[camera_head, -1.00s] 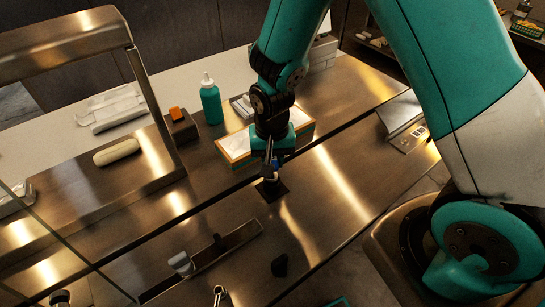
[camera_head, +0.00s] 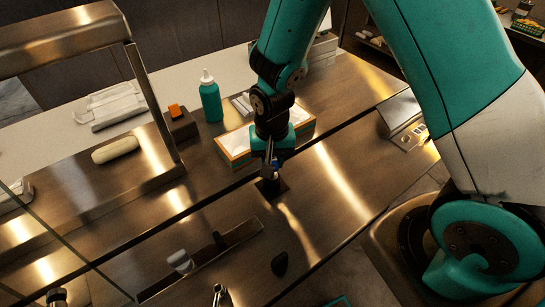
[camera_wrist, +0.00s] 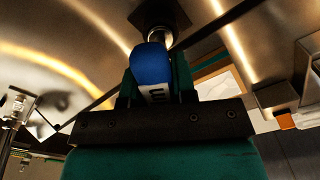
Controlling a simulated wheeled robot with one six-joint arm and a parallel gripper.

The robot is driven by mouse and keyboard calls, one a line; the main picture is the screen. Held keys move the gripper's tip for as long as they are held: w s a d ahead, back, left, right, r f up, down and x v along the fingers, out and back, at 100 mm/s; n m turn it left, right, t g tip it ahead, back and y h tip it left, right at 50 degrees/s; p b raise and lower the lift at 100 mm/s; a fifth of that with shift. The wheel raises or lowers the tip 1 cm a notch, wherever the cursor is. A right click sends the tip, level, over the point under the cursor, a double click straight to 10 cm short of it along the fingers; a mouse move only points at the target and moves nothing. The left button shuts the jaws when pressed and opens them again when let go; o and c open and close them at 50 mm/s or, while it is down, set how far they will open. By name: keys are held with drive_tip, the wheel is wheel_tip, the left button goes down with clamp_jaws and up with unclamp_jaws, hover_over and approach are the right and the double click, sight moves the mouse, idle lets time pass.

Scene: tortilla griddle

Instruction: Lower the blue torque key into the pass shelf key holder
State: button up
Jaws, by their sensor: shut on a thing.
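The blue torque key (camera_wrist: 151,66) is between the fingers of my gripper (camera_wrist: 155,88) in the wrist view, with a white marked band below its blue part. A round metal piece (camera_wrist: 160,36) shows just beyond the blue part, in front of a dark square plate (camera_wrist: 158,12). In the head view, my gripper (camera_head: 270,163) points down over the dark square key holder (camera_head: 272,189) on the metal shelf. The key is mostly hidden there. I cannot tell whether its lower end is inside the holder.
An orange-edged tray (camera_head: 234,147) lies just behind my gripper. A teal bottle (camera_head: 211,101) and a dark block with an orange top (camera_head: 180,124) stand behind left. A long shallow tray (camera_head: 212,258) and a black object (camera_head: 279,264) lie nearer.

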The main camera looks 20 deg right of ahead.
drive_tip(key=shift+f+b, duration=1.05)
drive_tip(key=shift+f, duration=0.4)
idle(1.8)
drive_tip(key=o, duration=1)
drive_tip(key=shift+r, duration=0.1)
wheel_tip(320, 180, up, 17)
drive_tip(key=shift+r+b, duration=0.1)
drive_tip(key=shift+b, duration=1.15)
drive_tip(key=s+a+r+n+y, duration=0.1)
drive_tip(key=s+n, duration=0.2)
drive_tip(key=s, duration=0.3)
drive_tip(key=s+a+r+n+y+b, duration=0.1)
drive_tip(key=s+a+n, duration=0.1)
drive_tip(key=s+n, duration=0.2)
drive_tip(key=s+a+r+n+y+b, duration=0.1)
drive_tip(key=s+n+y, duration=0.1)
drive_tip(key=s+n, duration=0.2)
drive_tip(key=shift+s+a+r, duration=0.1)
drive_tip(key=shift+s+r, duration=0.05)
drive_tip(key=shift+s, duration=0.8)
drive_tip(key=shift+s+a+r, duration=0.1)
drive_tip(key=shift+s+r, duration=0.05)
drive_tip(key=shift+s, duration=0.75)
